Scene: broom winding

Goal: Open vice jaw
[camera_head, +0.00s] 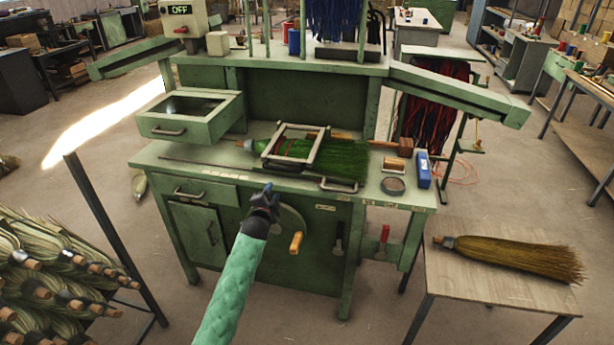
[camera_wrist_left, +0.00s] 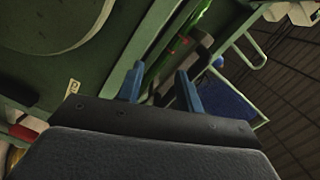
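The vice (camera_head: 295,147) shows in the head view as a pale metal frame on the green workbench (camera_head: 160,155). A green broom (camera_head: 335,160) lies flat in it, and the frame crosses over its bristles. I cannot tell how far apart the jaws are. A round green disc (camera_head: 292,222) with a wooden handle (camera_head: 296,242) is on the bench front. My left gripper (camera_head: 267,190) is in front of the bench edge, left of that handle. In the left wrist view its two blue fingers (camera_wrist_left: 160,72) stand apart with nothing between them. My right gripper is out of view.
A blue box (camera_head: 423,170) and a round tin (camera_head: 393,186) stand at the bench's right end. An open drawer (camera_head: 190,115) juts out at the left. A side table (camera_head: 480,280) holds a finished broom (camera_head: 515,258). A broom rack (camera_head: 50,275) stands at left.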

